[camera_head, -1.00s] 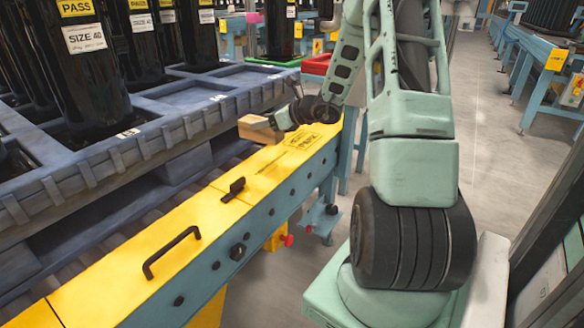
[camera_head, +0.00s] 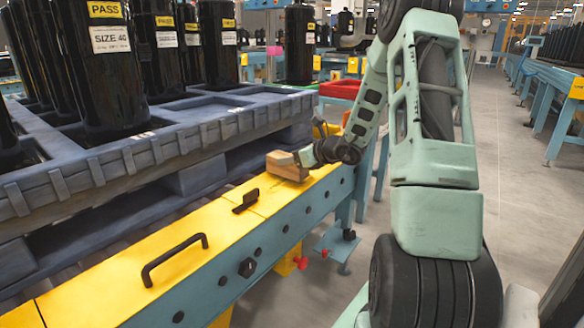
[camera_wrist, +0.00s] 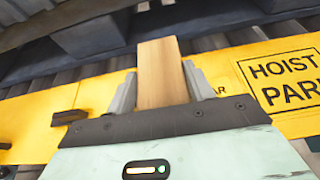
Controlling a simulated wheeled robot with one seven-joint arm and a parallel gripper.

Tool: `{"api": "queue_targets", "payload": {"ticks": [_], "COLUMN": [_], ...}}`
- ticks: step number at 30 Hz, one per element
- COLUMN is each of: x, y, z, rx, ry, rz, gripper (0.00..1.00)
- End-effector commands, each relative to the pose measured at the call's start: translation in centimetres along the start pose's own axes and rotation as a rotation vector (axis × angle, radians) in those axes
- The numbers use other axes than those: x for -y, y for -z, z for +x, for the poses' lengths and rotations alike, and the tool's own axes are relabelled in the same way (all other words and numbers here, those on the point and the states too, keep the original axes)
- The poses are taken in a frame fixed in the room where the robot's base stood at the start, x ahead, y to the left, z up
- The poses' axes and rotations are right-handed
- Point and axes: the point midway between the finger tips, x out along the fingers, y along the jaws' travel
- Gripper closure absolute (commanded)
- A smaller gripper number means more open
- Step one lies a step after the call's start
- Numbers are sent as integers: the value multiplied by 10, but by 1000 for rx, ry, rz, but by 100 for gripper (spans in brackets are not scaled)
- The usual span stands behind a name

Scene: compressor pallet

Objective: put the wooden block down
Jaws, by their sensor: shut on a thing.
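The wooden block (camera_head: 288,164) is light brown and sits at the end of my gripper (camera_head: 305,157), over the yellow top of the conveyor's side rail (camera_head: 218,217). In the wrist view the block (camera_wrist: 162,72) lies between the two grey fingers of my gripper (camera_wrist: 160,88), which are shut on it. The block's far end reaches past the yellow surface toward the dark pallet side. I cannot tell whether its underside touches the yellow top.
A grey-blue pallet (camera_head: 150,150) with several black cylinders (camera_head: 97,65) stands at the left. Black handles (camera_head: 174,258) stick up from the yellow top. A "HOIST PARK" marking (camera_wrist: 282,80) lies right of the block. A red bin (camera_head: 341,89) is behind.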

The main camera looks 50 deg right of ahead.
Motion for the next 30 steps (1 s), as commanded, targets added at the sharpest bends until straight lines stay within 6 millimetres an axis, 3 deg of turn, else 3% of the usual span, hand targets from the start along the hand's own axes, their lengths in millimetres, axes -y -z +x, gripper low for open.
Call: {"api": "queue_targets", "payload": {"ticks": [2,13,14,15,16,26,30], "x": [0,0,0,0,0,0,1], "y": [12,14,14,13,13,11,8], "z": [5,6,6,6,6,5,-11], "rx": [1,2,1,1,1,1,1], "ry": [0,0,0,0,0,0,1], "rz": [1,-1,-1,-1,-1,-1,-1], "gripper": [76,76,42,31,26,26,26]}}
